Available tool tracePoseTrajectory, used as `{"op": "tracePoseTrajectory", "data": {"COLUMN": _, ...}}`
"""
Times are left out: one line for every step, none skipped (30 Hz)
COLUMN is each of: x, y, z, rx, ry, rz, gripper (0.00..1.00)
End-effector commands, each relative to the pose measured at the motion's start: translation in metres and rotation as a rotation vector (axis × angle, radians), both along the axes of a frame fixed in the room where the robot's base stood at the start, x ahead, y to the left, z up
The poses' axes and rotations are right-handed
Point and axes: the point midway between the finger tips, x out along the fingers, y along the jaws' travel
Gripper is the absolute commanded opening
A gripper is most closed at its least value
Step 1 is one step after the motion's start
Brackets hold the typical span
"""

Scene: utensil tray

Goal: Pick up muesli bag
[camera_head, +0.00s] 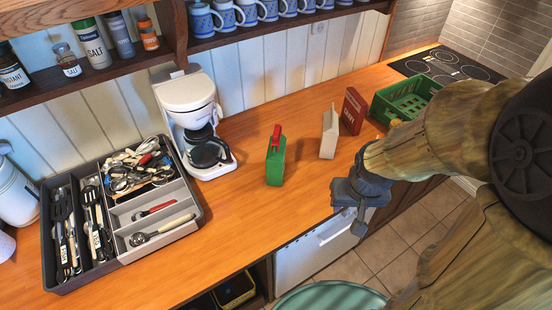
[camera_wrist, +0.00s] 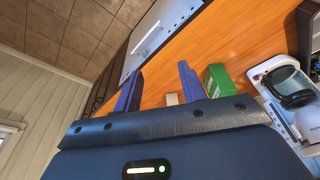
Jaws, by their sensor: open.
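No label reading muesli is legible, so I cannot tell for certain which item is the muesli bag. A cream upright pack (camera_head: 329,133) stands on the wooden counter, between a green pack with a red top (camera_head: 275,161) and a red pack (camera_head: 353,111). My gripper (camera_head: 352,205) is at the counter's front edge, to the right of and nearer than the cream pack, apart from it. In the wrist view my gripper (camera_wrist: 158,84) has its two fingers spread with nothing held. A small cream patch (camera_wrist: 172,98) shows between them, and a green pack (camera_wrist: 217,80) beside the right finger.
A green basket (camera_head: 404,99) stands behind my arm, near the hob (camera_head: 447,67). A coffee maker (camera_head: 190,95) and a grey utensil tray (camera_head: 118,262) are on the left. A shelf (camera_head: 260,32) overhangs the back. The counter before the green pack is clear.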

Motion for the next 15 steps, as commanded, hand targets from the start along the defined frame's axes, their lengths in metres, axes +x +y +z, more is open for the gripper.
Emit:
{"op": "tracePoseTrajectory", "data": {"x": 0.001, "y": 0.001, "z": -0.001, "rx": 0.001, "ry": -0.002, "rz": -0.001, "gripper": 0.52}}
{"op": "tracePoseTrajectory", "data": {"x": 0.002, "y": 0.002, "z": -0.002, "rx": 0.003, "ry": -0.005, "rz": -0.001, "gripper": 0.58}}
{"op": "tracePoseTrajectory", "data": {"x": 0.004, "y": 0.004, "z": -0.003, "rx": 0.008, "ry": -0.011, "rz": -0.002, "gripper": 0.66}}
{"op": "tracePoseTrajectory", "data": {"x": 0.007, "y": 0.007, "z": -0.006, "rx": 0.013, "ry": -0.017, "rz": -0.005, "gripper": 0.72}}
{"op": "tracePoseTrajectory", "data": {"x": 0.011, "y": 0.01, "z": -0.008, "rx": 0.019, "ry": -0.027, "rz": -0.009, "gripper": 0.78}}
{"op": "tracePoseTrajectory", "data": {"x": 0.017, "y": 0.015, "z": -0.013, "rx": 0.028, "ry": -0.043, "rz": -0.016, "gripper": 0.78}}
{"op": "tracePoseTrajectory", "data": {"x": 0.023, "y": 0.02, "z": -0.017, "rx": 0.037, "ry": -0.059, "rz": -0.023, "gripper": 0.78}}
{"op": "tracePoseTrajectory", "data": {"x": 0.03, "y": 0.026, "z": -0.022, "rx": 0.046, "ry": -0.076, "rz": -0.03, "gripper": 0.78}}
{"op": "tracePoseTrajectory", "data": {"x": 0.039, "y": 0.035, "z": -0.029, "rx": 0.06, "ry": -0.103, "rz": -0.044, "gripper": 0.78}}
{"op": "tracePoseTrajectory", "data": {"x": 0.047, "y": 0.042, "z": -0.035, "rx": 0.069, "ry": -0.126, "rz": -0.056, "gripper": 0.78}}
{"op": "tracePoseTrajectory", "data": {"x": 0.054, "y": 0.05, "z": -0.041, "rx": 0.078, "ry": -0.15, "rz": -0.068, "gripper": 0.78}}
{"op": "tracePoseTrajectory", "data": {"x": 0.064, "y": 0.059, "z": -0.05, "rx": 0.089, "ry": -0.184, "rz": -0.088, "gripper": 0.78}}
{"op": "tracePoseTrajectory", "data": {"x": 0.071, "y": 0.067, "z": -0.057, "rx": 0.094, "ry": -0.211, "rz": -0.103, "gripper": 0.78}}
{"op": "tracePoseTrajectory", "data": {"x": 0.078, "y": 0.073, "z": -0.063, "rx": 0.099, "ry": -0.238, "rz": -0.118, "gripper": 0.78}}
{"op": "tracePoseTrajectory", "data": {"x": 0.087, "y": 0.082, "z": -0.071, "rx": 0.104, "ry": -0.276, "rz": -0.138, "gripper": 0.78}}
